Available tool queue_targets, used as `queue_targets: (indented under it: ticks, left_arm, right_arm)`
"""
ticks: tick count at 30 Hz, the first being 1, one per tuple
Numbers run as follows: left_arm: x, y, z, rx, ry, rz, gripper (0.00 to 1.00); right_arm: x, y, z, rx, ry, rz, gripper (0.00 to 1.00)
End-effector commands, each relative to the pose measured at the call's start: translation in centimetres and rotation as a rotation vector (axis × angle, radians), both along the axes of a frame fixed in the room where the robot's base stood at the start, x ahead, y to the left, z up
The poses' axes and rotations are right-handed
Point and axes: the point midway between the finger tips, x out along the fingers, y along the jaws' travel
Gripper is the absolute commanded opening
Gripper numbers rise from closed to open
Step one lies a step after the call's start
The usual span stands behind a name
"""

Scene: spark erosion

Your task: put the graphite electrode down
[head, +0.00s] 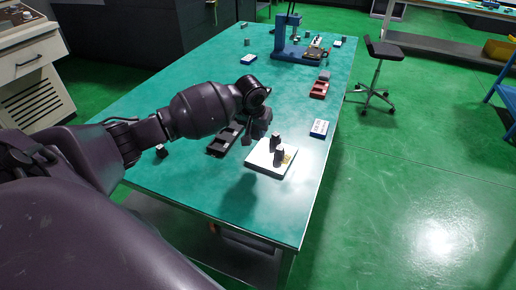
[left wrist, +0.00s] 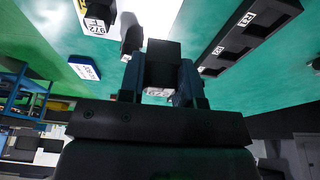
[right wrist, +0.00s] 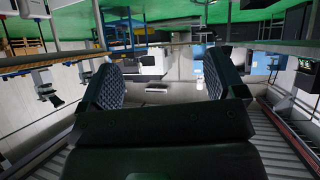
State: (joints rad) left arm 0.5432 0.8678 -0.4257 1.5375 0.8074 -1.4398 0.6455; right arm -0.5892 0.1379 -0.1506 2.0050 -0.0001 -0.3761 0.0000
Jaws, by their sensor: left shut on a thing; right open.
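My left gripper (head: 260,130) is above the green table (head: 205,185), between the black tray and the white plate. In the left wrist view it is shut on a dark graphite electrode (left wrist: 163,55), a block with a white label at its near end. The held block is hard to make out in the head view. Two other dark blocks (head: 280,157) stand on the white plate (head: 262,164); one is labelled in the left wrist view (left wrist: 98,15). The black tray (head: 218,149) has several compartments and labels. My right gripper (right wrist: 163,85) is open and empty, away from the table.
A blue and white box (head: 319,128) lies right of the plate. A red tray (head: 319,89) and a blue press-like stand (head: 281,38) are farther back. A small dark block (head: 161,152) lies at the left. The table's near end is clear.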

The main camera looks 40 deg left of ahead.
Motion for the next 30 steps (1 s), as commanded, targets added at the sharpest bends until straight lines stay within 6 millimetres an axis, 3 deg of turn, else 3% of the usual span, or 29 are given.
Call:
queue_targets:
  ticks: [3,11,19,30]
  left_arm:
    - [0.0,0.0,-1.5,0.000,0.000,0.000,0.08]
    - [0.0,0.1,-2.9,0.001,0.000,0.000,0.08]
    - [0.0,0.0,-7.2,0.000,0.002,0.000,0.08]
    - [0.0,0.0,-7.6,0.000,-0.002,0.000,0.08]
  right_arm:
    - [0.0,0.0,-0.2,-0.002,0.003,0.002,0.89]
    - [-0.2,-0.2,-0.6,-0.007,0.009,0.005,0.89]
    - [-0.4,-0.2,-1.5,-0.009,0.019,0.008,0.89]
    - [0.1,-0.1,-0.8,-0.008,0.003,0.010,0.89]
